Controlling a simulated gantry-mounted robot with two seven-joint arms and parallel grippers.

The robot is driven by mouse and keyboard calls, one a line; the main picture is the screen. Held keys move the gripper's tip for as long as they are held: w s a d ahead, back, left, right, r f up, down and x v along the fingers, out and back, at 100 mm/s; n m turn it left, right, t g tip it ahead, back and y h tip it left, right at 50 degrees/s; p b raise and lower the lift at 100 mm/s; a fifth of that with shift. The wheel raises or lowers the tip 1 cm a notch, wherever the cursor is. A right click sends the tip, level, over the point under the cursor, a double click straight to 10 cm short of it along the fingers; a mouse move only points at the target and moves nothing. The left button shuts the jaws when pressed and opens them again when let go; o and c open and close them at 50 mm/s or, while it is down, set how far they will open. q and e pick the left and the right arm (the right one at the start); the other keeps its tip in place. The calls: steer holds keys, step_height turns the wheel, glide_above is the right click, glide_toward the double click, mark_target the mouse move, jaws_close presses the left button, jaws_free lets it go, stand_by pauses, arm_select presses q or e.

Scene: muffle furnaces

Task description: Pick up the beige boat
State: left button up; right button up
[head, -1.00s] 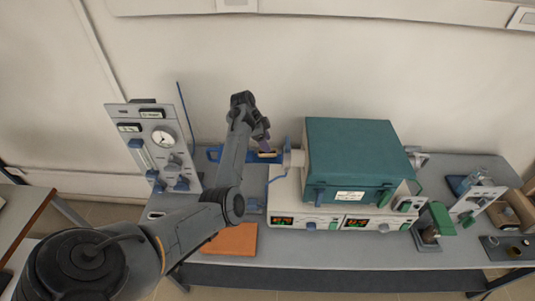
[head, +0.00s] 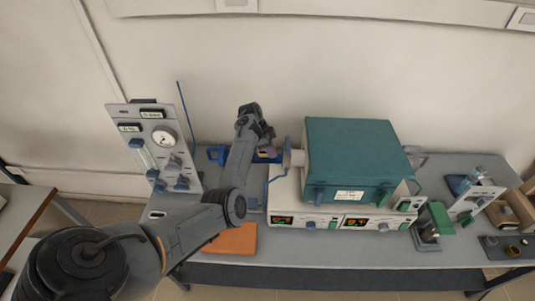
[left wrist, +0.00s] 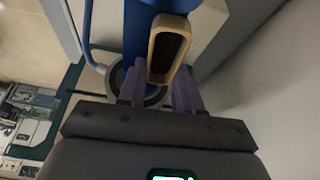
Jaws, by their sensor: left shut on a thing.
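The beige boat (left wrist: 168,48) is a small, long, round-ended dish with a beige rim and a dark hollow, seen in the left wrist view. My left gripper (left wrist: 160,88) has its two purple fingers on either side of the boat's near end and is shut on it. A blue support (left wrist: 138,40) lies behind the boat. In the head view my left gripper (head: 267,153) points down just left of the furnace's tube end, and its fingers and wrist mostly hide the boat. My right gripper is not in view.
The teal-topped furnace (head: 355,150) stands close right of the gripper. A grey gas panel (head: 150,150) with a gauge stands to the left. An orange mat (head: 232,240) lies at the bench's front. Blue parts (head: 216,154) sit behind my arm.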

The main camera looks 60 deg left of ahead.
arm_select(q)
jaws_close()
step_height(320, 180, up, 7)
steer(key=shift+f, duration=0.1)
steer(key=shift+s+d+f+m+b, duration=0.25)
steer(key=shift+d+f+b, duration=0.2)
steer(key=shift+f, duration=0.15)
steer(key=shift+s+d+f+m+b, duration=0.25)
steer(key=shift+d+f+b, duration=0.15)
steer(key=shift+f, duration=2.3)
